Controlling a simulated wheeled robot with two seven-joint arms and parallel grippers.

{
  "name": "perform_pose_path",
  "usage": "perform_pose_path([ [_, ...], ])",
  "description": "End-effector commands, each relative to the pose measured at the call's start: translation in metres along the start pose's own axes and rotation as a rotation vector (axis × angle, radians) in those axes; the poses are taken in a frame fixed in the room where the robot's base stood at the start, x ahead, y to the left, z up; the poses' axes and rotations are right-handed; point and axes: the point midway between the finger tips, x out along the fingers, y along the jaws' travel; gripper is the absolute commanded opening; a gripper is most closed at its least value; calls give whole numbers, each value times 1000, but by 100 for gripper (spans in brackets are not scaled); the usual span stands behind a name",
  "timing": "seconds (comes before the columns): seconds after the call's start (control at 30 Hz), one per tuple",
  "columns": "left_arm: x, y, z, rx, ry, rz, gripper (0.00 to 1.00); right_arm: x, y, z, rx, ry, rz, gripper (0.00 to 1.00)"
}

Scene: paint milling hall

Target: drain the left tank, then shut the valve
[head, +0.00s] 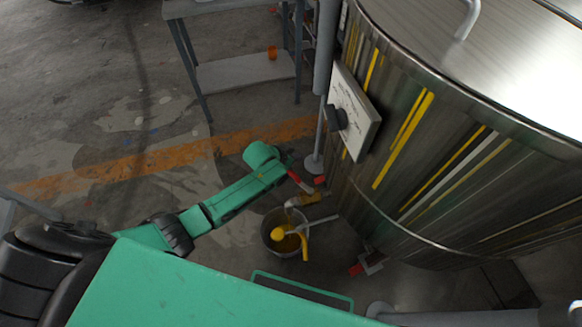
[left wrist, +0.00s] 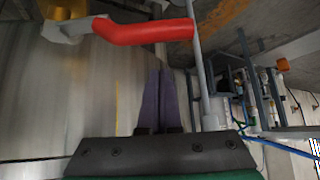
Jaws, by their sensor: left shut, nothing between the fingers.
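A large steel tank (head: 440,150) with yellow streaks fills the right of the head view. Low at its near left side is a brass-coloured outlet valve (head: 312,198) with a red lever (head: 300,183). The red lever also shows in the left wrist view (left wrist: 145,31), across the top, ahead of my fingertips. My left gripper (left wrist: 158,72) is shut and empty, close to the lever; contact cannot be told. A metal bucket (head: 270,244) stands on the floor below the outlet, with yellow in and above it. My right gripper is not in view.
Another red-handled fitting (head: 357,268) sits low at the tank's foot. A control box (head: 354,112) with a black knob is on the tank wall. A grey pole (head: 326,50) stands beside it. A metal table (head: 245,73) is behind. The floor at left is open.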

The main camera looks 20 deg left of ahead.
Motion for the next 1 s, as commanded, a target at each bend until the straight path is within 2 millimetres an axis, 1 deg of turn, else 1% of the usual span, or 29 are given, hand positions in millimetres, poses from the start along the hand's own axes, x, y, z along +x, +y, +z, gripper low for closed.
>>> perform_pose_path([
  [0.03,14,0,2,-1,1,0,0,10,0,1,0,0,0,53],
  [0.07,11,0,5,-1,-3,0,0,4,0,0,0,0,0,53],
  [0.1,1,0,11,0,-5,0,0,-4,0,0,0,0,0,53],
  [0.2,-7,0,24,0,-3,0,0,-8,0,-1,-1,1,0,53],
  [0.33,-11,0,33,0,-1,1,0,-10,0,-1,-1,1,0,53],
  [0.7,-12,0,34,-1,0,-1,0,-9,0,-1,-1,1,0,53],
  [1.0,-15,0,37,-37,-1,-33,0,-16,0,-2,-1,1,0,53],
])
